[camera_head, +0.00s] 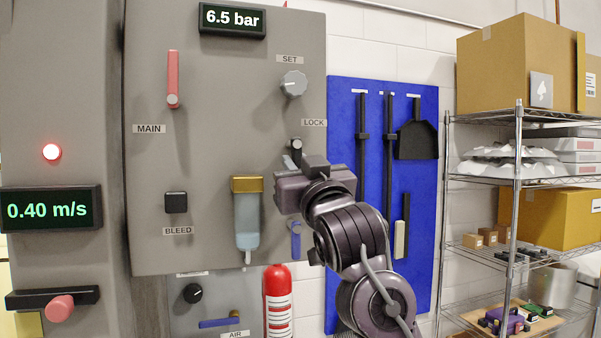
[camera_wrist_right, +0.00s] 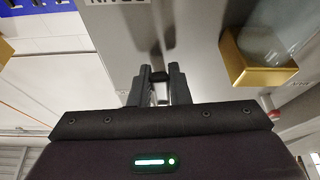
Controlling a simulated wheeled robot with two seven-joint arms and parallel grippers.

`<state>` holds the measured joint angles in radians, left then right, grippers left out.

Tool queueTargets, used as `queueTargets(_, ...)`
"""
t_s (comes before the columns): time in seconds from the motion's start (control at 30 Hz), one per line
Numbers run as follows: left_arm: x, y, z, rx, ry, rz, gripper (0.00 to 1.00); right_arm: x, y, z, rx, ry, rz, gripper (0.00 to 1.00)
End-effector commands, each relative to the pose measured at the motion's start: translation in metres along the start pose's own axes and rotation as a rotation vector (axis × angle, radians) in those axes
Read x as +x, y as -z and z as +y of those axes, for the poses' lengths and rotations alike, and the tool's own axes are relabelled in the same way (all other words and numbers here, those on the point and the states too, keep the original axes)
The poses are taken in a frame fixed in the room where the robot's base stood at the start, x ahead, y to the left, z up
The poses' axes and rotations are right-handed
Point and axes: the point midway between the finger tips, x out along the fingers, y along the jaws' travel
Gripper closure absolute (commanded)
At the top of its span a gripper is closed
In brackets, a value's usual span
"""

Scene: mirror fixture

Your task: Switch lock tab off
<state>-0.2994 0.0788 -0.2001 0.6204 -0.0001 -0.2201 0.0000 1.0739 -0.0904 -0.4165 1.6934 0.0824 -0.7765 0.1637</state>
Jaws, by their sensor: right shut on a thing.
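The lock tab (camera_head: 296,146) is a small dark tab on the grey panel (camera_head: 225,45), just below the LOCK label (camera_head: 313,122). My right gripper (camera_head: 294,161) reaches it from the lower right and hides its lower part. In the right wrist view, the two black fingers of my right gripper (camera_wrist_right: 158,88) are closed around the dark tab (camera_wrist_right: 158,76), with a pale piece showing between them. The tab's exact angle is hard to tell. My left gripper is not in view.
A gold-topped filter bowl (camera_head: 247,212) stands close left of my right gripper, also in the wrist view (camera_wrist_right: 258,62). A SET knob (camera_head: 293,84) is above, a blue lever (camera_head: 296,240) below. A red MAIN lever (camera_head: 173,80) is at left; a wire shelf (camera_head: 518,180) stands right.

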Motion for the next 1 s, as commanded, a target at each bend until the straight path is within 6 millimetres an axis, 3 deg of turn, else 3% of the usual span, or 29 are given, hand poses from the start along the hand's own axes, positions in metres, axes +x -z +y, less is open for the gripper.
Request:
queueTargets(0.1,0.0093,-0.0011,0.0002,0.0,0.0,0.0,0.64,-0.0011,-0.0009,-0.0038,0.075,-0.029,0.003,1.0)
queueTargets(0.47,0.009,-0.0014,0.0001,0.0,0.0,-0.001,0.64,-0.0002,0.0004,-0.0037,0.104,-0.043,0.001,1.0)
queueTargets(0.5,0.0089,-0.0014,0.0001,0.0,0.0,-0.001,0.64,-0.0002,0.0004,-0.0037,0.104,-0.043,0.001,0.8)
queueTargets(0.63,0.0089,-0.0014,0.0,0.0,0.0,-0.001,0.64,-0.0002,0.0005,-0.0036,0.103,-0.043,0.001,0.63)
queueTargets(1.0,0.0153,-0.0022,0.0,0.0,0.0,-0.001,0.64,-0.0074,-0.0014,-0.0041,0.102,-0.042,0.004,0.62)
